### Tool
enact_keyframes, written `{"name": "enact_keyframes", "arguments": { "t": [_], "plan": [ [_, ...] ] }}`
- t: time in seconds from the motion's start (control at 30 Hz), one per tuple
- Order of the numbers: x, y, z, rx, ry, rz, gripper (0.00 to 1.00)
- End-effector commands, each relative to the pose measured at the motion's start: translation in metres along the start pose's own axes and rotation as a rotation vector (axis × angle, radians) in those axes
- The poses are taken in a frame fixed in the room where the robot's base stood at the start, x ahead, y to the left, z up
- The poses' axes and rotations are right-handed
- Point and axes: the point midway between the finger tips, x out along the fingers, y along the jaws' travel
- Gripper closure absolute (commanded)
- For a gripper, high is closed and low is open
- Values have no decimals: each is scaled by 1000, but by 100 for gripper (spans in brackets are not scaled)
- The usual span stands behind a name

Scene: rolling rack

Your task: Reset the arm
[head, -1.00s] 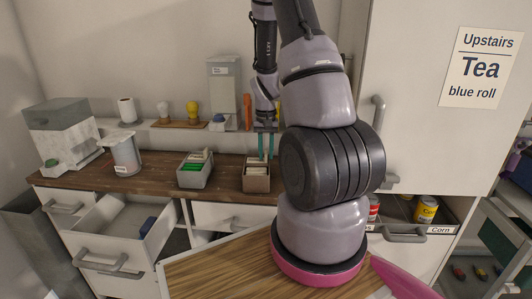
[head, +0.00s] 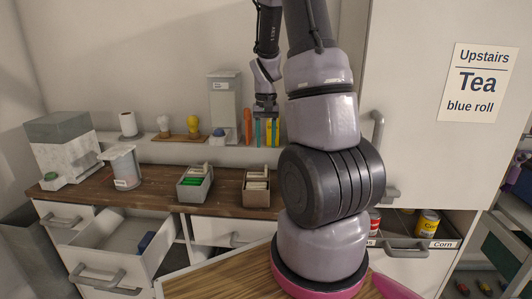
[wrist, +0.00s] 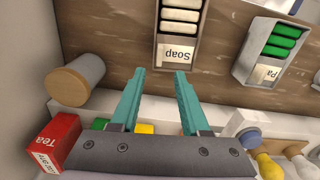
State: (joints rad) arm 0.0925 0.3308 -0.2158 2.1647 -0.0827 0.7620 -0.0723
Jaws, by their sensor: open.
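My gripper (head: 266,143) hangs open and empty in front of the wall shelf, fingers pointing down, above the wooden counter. In the wrist view its two teal fingers (wrist: 160,72) are spread apart with nothing between them. Beyond the fingertips is a brown box (wrist: 205,35) labelled Soap, holding pale bars. It stands on the counter (head: 225,178) in the head view (head: 256,201), below my gripper and apart from it. My large arm links cover the middle right of the head view.
A grey box (head: 195,192) with green items stands left of the brown box. An open drawer (head: 95,262) juts out at the left. Another open drawer with cans (head: 427,223) is at the right. A red Tea box (wrist: 60,140) is near my gripper.

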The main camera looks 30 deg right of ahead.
Motion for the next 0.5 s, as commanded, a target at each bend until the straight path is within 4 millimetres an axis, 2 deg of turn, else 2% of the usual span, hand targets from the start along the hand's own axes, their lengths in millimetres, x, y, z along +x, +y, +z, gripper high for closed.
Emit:
{"name": "enact_keyframes", "arguments": {
  "t": [0.13, 0.5],
  "plan": [
    [-7, 0, 0, -1, 0, 1, 54],
    [-8, 0, 0, 0, -1, 1, 54]
  ]
}}
